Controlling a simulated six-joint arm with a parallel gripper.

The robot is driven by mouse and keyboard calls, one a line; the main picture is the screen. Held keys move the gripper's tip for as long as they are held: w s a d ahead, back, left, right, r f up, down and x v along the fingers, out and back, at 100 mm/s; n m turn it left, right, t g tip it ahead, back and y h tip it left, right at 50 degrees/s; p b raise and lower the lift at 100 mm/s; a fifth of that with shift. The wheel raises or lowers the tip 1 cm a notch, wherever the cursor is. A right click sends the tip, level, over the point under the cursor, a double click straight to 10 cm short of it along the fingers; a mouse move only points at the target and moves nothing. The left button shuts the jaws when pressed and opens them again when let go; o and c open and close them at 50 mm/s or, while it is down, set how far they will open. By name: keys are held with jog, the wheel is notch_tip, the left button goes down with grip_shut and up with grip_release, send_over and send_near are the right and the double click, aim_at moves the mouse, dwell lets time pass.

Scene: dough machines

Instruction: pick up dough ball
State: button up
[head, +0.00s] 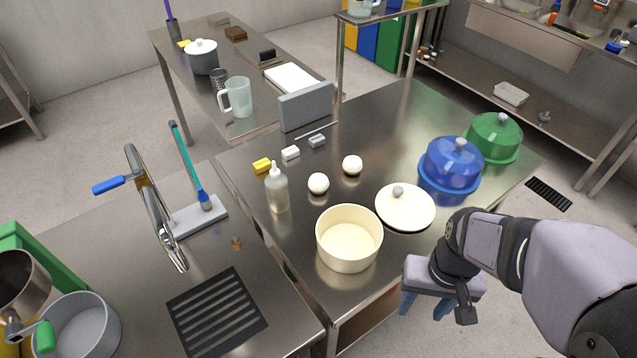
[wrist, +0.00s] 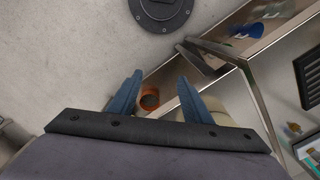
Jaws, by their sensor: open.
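Two round white dough balls sit on the steel table: one (head: 318,183) beside the squeeze bottle, the other (head: 352,165) a little further back and right. My gripper (head: 425,305) is at the lower right in the head view, beyond the table's near right edge, with its blue fingers pointing down. It is open and empty, well apart from both balls. The wrist view also shows the spread blue fingers (wrist: 160,92), with floor and table edge past them; no dough ball shows there.
A cream pot (head: 348,240) and its lid (head: 405,207) stand between my gripper and the dough balls. A clear squeeze bottle (head: 277,190) is left of the balls. Small blocks (head: 291,153) lie behind them. Blue (head: 453,163) and green (head: 494,137) domes stand to the right.

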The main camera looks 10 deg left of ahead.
jog(key=w+a+r+m+y, duration=0.1)
jog(key=w+a+r+y, duration=0.2)
jog(key=w, duration=0.4)
jog(key=w+a+r+m+y+p, duration=0.1)
jog(key=w+a+y, duration=0.3)
jog(key=w+a, duration=0.2)
jog(key=w+a+r+m+y, duration=0.2)
jog(key=w+a+r+y, duration=0.15)
jog(key=w, duration=0.35)
jog(key=m+t+y+b, duration=0.2)
jog(key=m+y+b, duration=0.1)
jog(key=m+b, duration=0.7)
send_near(325, 182)
jog(key=shift+s+a+f+n+b, duration=0.2)
jog(key=shift+a+n+b, duration=0.15)
jog(key=shift+a, duration=0.15)
jog(key=shift+s+a+f+n+b, duration=0.15)
jog(key=shift+a+n+b, duration=0.2)
jog(key=shift+a, duration=0.15)
jog(key=shift+w+a+m, duration=0.1)
jog(key=shift+w+m, duration=0.2)
jog(key=shift+m, duration=0.1)
jog(key=shift+a, duration=0.15)
jog(key=shift+p+x, duration=0.95)
jog(key=shift+x, duration=2.65)
jog(key=shift+w+f, duration=0.15)
